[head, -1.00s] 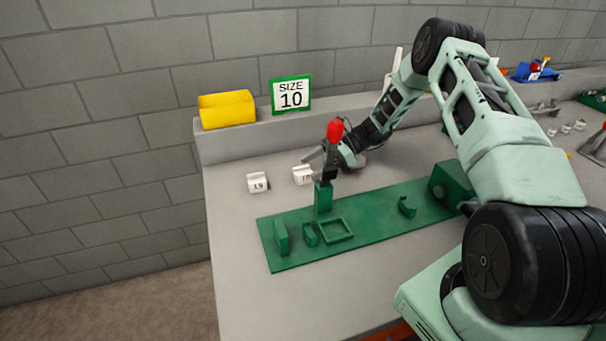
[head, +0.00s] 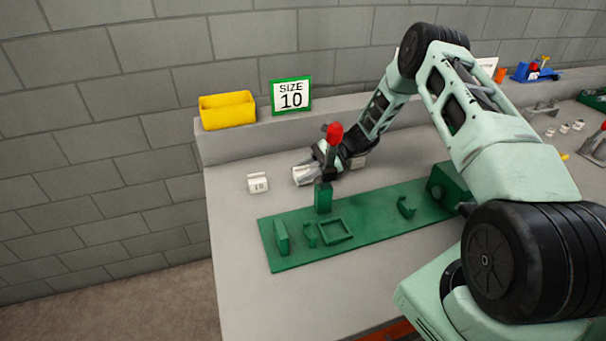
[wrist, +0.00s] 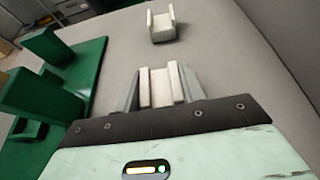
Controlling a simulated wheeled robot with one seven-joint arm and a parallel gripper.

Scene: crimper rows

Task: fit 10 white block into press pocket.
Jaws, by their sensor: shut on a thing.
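My gripper (head: 303,174) is shut on a white block (wrist: 160,88), low over the grey bench behind the green press base (head: 385,226). In the wrist view the block sits between the two fingers; its number is not visible there. A second white block (head: 258,184) stands apart to the left; its marking is too small to read surely. It also shows ahead of the fingers in the wrist view (wrist: 163,28). The press pocket (head: 341,239) is a square green frame on the base, and it looks empty.
The red-knobbed press lever (head: 335,134) and green post (head: 323,198) stand between my gripper and the pocket. Green uprights (head: 281,236) flank the pocket's left. A yellow bin (head: 228,111) and a "SIZE 10" sign (head: 291,95) are on the back ledge. The bench's front left is clear.

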